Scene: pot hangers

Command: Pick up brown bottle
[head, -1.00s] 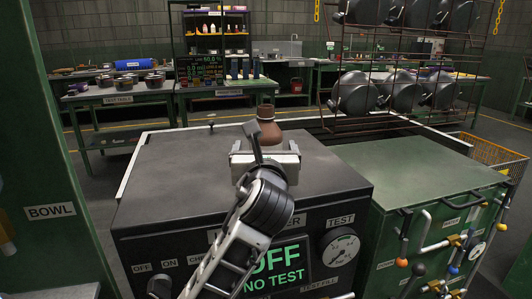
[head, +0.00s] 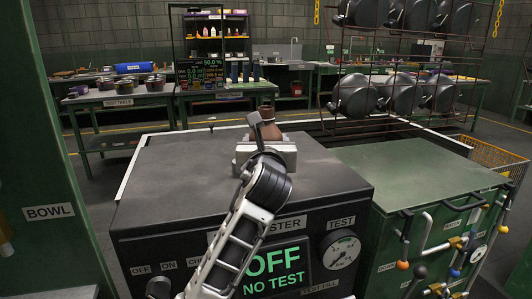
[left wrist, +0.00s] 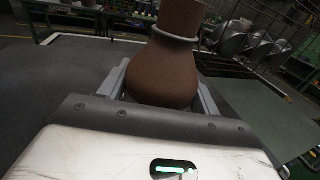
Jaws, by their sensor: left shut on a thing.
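The brown bottle (head: 267,128) stands over the dark top of the tester cabinet, partly hidden behind my left gripper (head: 266,146). In the left wrist view the brown bottle (left wrist: 166,65) has a wide round body, a narrower neck and a pale ring around the neck. There my left gripper (left wrist: 163,88) has one finger on each side of the bottle's body and is shut on it. The bottle's base is hidden by the gripper body, so I cannot tell whether it touches the cabinet top. My right gripper is not in view.
The dark tester cabinet (head: 170,190) has a screen (head: 273,265) reading OFF, NO TEST. A green cabinet (head: 400,170) with levers stands to its right. Behind are a rack of dark pans (head: 355,95), an orange basket (head: 495,155) and a test table (head: 118,99). The cabinet top's left side is clear.

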